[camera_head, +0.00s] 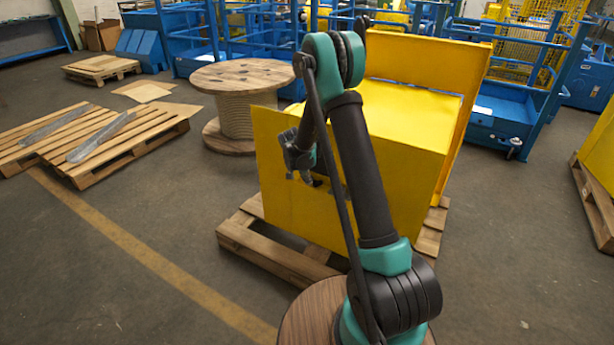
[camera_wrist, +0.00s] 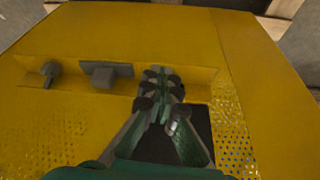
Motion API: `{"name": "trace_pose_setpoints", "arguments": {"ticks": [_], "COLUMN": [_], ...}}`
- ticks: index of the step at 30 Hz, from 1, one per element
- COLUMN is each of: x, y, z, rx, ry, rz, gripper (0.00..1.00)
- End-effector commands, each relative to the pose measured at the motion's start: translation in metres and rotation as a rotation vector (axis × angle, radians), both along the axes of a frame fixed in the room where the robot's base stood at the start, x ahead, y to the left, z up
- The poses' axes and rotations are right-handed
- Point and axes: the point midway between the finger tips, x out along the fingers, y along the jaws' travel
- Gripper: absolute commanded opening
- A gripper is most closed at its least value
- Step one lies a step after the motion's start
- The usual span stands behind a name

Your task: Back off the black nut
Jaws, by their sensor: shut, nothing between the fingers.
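The yellow housing (camera_head: 350,190) stands on a pallet, and its top or side face fills the wrist view (camera_wrist: 120,35). A long recess in that face holds a grey block on a plate (camera_wrist: 103,78) and a small dark grey knob-like part (camera_wrist: 50,72). A dark rectangular opening (camera_wrist: 195,125) lies beside my gripper. My gripper (camera_wrist: 160,90) is shut and empty, over the right end of the recess. In the head view my gripper (camera_head: 298,165) is in front of the housing's left part. I cannot make out the black nut for certain; my fingers cover part of the recess.
A pallet (camera_head: 270,255) lies under the housing. A wooden cable spool (camera_head: 240,95) stands behind it to the left. Flat pallets (camera_head: 130,145) lie at the left. Blue carts with rails (camera_head: 500,115) stand behind. The floor at left front is clear.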

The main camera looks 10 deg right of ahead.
Motion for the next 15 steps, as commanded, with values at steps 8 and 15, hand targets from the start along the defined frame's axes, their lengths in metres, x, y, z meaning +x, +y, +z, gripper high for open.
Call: {"name": "trace_pose_setpoints", "arguments": {"ticks": [8, 15], "x": [0.013, 0.035], "y": [-0.014, -0.036], "z": [-0.045, -0.042], "rx": [0.0, -0.001], "ry": [0.0, 0.001], "rz": [-0.001, 0.0], "gripper": [0.0, 0.0]}}
